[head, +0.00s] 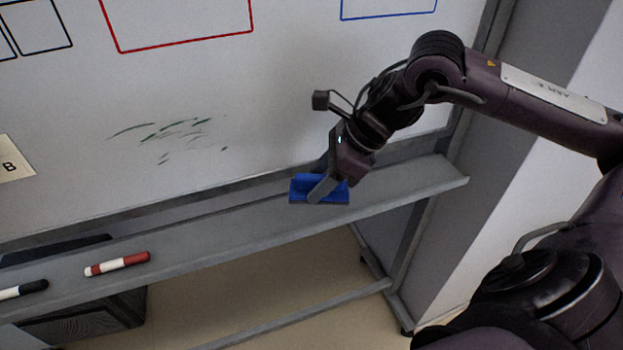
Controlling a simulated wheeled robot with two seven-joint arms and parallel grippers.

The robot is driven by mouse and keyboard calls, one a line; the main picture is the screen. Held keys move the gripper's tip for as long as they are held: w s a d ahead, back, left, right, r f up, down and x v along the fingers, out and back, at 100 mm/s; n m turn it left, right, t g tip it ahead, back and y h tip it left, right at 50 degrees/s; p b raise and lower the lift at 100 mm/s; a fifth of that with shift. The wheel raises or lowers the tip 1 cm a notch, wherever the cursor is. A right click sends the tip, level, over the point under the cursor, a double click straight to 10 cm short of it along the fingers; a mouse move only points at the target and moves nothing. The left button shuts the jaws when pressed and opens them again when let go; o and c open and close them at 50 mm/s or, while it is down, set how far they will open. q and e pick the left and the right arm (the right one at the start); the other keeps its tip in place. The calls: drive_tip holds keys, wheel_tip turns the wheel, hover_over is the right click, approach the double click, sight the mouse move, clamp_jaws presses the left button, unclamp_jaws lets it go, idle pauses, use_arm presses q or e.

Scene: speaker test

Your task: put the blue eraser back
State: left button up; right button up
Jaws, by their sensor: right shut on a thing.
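The blue eraser (335,194) is at the whiteboard's tray (405,187), right of the picture's middle. It has a blue top and a dark underside. My right gripper (321,190) comes down from the upper right and is shut on the eraser, with a finger across its near side. The eraser looks level and at the tray's height; I cannot tell whether it touches the tray. My left gripper is out of view.
A red and white marker (118,264) and a black and white marker (22,290) lie on the tray at the left. The whiteboard (250,100) rises behind, with dark smudges (170,130). The tray between the red marker and the eraser is clear.

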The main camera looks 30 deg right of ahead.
drive_tip(key=shift+w+r+p, duration=0.2)
drive_tip(key=shift+w+p, duration=0.5)
drive_tip(key=shift+w+d+p, duration=0.2)
drive_tip(key=shift+w+p, duration=0.1)
drive_tip(key=shift+w, duration=0.25)
drive_tip(key=f+p, duration=0.1)
drive_tip(key=f, duration=0.1)
drive_tip(key=w+f+p, duration=0.1)
drive_tip(key=f, duration=0.1)
drive_tip(key=f+p, duration=0.2)
drive_tip(key=f, duration=0.1)
drive_tip(key=shift+w+d+f, duration=0.1)
drive_tip(key=shift+w+d, duration=0.1)
drive_tip(key=shift+w, duration=0.1)
drive_tip(key=shift+f, duration=0.15)
drive_tip(key=shift+f+b, duration=0.6)
drive_tip(key=shift+b, duration=0.35)
drive_tip(key=o, duration=1)
drive_tip(key=shift+r, duration=0.1)
